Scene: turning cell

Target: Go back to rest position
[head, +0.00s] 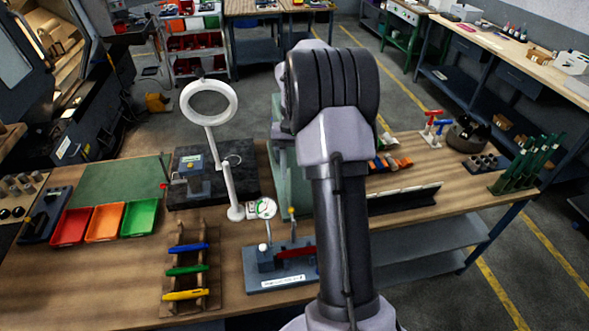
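My arm rises from the bottom centre of the head view and bends over the wooden workbench (110,270). My gripper is not in view; it is hidden behind my arm or outside the picture. I cannot see whether it holds anything. My arm covers the middle of the bench and part of the green-grey piece (291,190) behind it.
Left of my arm stand a white ring lamp (227,180), a dial gauge stand (281,276) and a rack of coloured-handled tools (190,270). Red, orange and green trays (104,222) lie further left. Right are a slotted rail (405,199) and green-handled tools (518,168).

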